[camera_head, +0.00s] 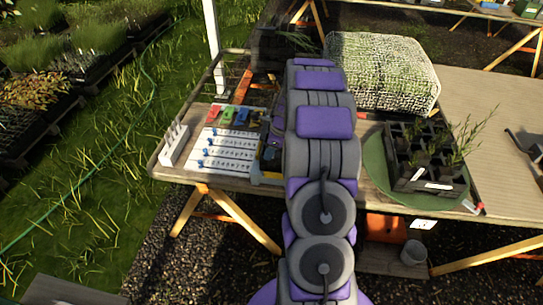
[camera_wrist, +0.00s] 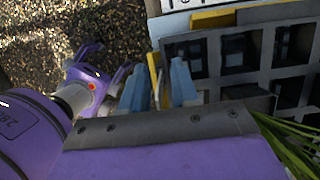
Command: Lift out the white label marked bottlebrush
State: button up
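My gripper (camera_wrist: 157,88) has two blue-grey fingertips, set apart with a gap between them in the wrist view. A thin yellowish edge shows in that gap, and I cannot tell whether a finger touches it. A dark tray with square cells (camera_wrist: 240,55) lies just right of the fingers. In the head view my arm hides the gripper. White labels show in the dark pot tray (camera_head: 402,183) at the right, one flat label (camera_head: 438,186) lying on its front. I cannot read any lettering, so I cannot tell which label is marked bottlebrush.
The pot tray, with seedlings, stands on a round green mat (camera_head: 376,172). A mesh-covered seedling tray (camera_head: 382,72) stands behind. Bare tabletop (camera_head: 490,105) shows at the far right.

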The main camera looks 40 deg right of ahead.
grip_shut()
dwell(0.3)
